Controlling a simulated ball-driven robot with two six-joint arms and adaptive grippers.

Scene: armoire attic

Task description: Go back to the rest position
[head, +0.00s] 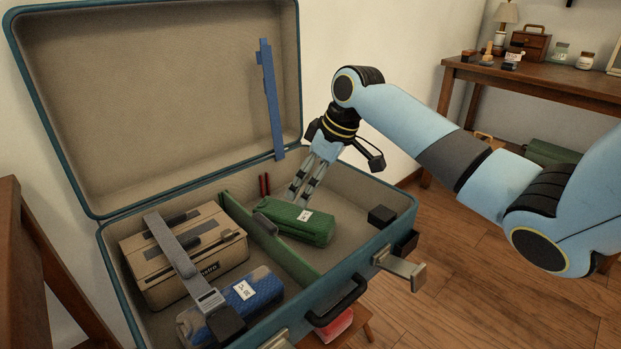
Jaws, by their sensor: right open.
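My right gripper (300,192) points down inside the open suitcase (408,212), on the right side of its divider. Its fingers are open, just above or behind a green pouch (300,226) with a white tag. I cannot tell whether they touch the pouch. My right arm (425,130) reaches in from the right edge of the head view. My left gripper is out of the picture.
A tan box (160,270) and a blue roll (250,300) lie left of the green divider (270,245), under a grey strap (170,245). The raised lid (150,90) stands behind. A desk (540,80) with small items is at the back right.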

